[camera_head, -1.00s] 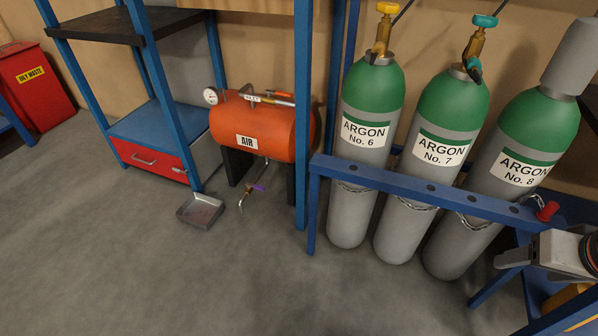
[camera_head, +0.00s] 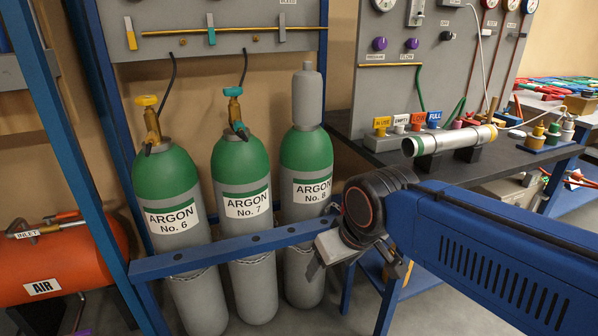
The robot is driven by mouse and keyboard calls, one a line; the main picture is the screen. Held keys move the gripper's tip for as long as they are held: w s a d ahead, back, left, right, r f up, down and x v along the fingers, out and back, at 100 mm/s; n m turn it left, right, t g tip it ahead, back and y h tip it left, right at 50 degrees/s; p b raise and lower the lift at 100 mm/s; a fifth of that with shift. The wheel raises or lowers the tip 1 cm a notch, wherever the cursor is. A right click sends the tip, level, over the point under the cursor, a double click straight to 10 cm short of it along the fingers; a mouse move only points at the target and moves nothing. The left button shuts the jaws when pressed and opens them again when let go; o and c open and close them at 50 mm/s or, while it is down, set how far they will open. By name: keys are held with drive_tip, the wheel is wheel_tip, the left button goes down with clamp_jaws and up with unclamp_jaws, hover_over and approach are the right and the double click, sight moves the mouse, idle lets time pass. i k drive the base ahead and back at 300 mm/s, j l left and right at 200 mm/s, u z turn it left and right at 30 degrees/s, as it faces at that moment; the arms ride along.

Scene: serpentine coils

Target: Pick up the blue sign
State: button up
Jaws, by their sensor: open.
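The blue sign (camera_head: 434,117) is a small upright plate reading FULL. It stands at the right end of a row of small signs on the grey workbench block, behind the pipe. My gripper (camera_head: 318,268) hangs at the end of my blue arm, in front of the argon cylinders and low beside the bench. It is open, with nothing seen between its fingers; the fingers are partly hidden. It is well apart from the blue sign, lower and to the left of it.
A yellow sign (camera_head: 382,123), a white EMPTY sign (camera_head: 401,119) and a red LOW sign (camera_head: 418,118) stand beside the blue one. A silver pipe (camera_head: 450,139) lies on supports in front. Argon cylinders (camera_head: 243,180) stand behind a blue rail (camera_head: 225,250). My arm covers the lower right.

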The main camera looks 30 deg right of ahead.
sight(432, 117)
drive_tip(key=z, duration=1.4)
